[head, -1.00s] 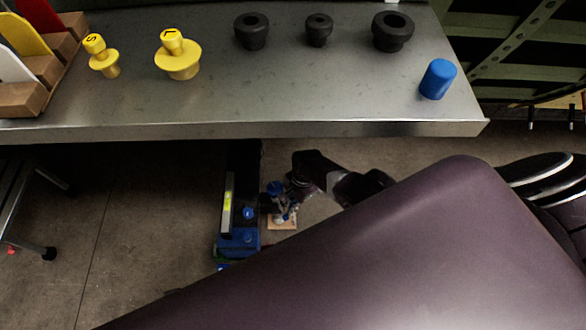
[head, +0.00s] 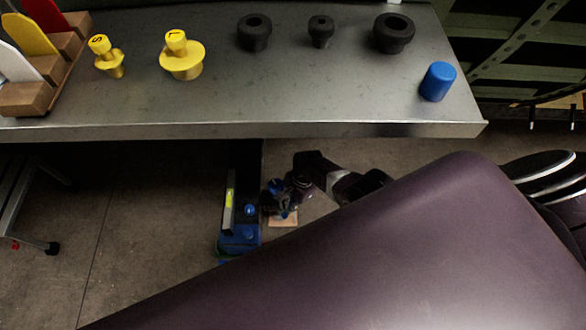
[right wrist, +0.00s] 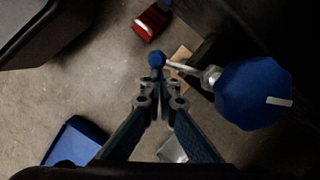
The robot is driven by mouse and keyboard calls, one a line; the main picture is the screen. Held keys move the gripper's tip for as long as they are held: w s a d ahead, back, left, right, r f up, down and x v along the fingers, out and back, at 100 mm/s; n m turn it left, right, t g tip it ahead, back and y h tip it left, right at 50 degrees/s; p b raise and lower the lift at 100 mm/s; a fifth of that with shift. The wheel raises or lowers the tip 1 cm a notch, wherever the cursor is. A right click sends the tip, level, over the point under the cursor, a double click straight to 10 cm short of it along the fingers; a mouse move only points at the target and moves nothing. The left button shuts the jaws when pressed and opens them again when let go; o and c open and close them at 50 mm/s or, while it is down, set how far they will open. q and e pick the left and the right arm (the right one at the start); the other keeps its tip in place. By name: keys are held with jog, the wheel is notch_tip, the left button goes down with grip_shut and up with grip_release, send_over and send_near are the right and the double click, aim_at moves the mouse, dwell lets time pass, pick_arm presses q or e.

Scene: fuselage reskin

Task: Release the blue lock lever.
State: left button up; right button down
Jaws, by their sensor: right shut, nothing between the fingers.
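The blue lock lever (right wrist: 182,66) shows in the right wrist view as a thin metal rod with a small blue ball at its tip. It joins a metal fitting beside a large blue knob (right wrist: 253,95) with a white mark. My right gripper (right wrist: 160,84) is shut and empty, its fingertips by the blue ball; I cannot tell whether they touch it. In the head view my right gripper (head: 284,206) is low near the floor, below the bench, and partly hides the lever. My left gripper is not in view.
The metal bench (head: 330,100) carries yellow plugs (head: 182,58), black bushings (head: 393,33) and a blue cylinder (head: 437,82). A blue-based stand (head: 240,240) is left of my right gripper. A red object (right wrist: 151,22) lies on the floor.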

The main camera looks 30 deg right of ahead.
jog(key=v, duration=1.2)
dwell(0.6)
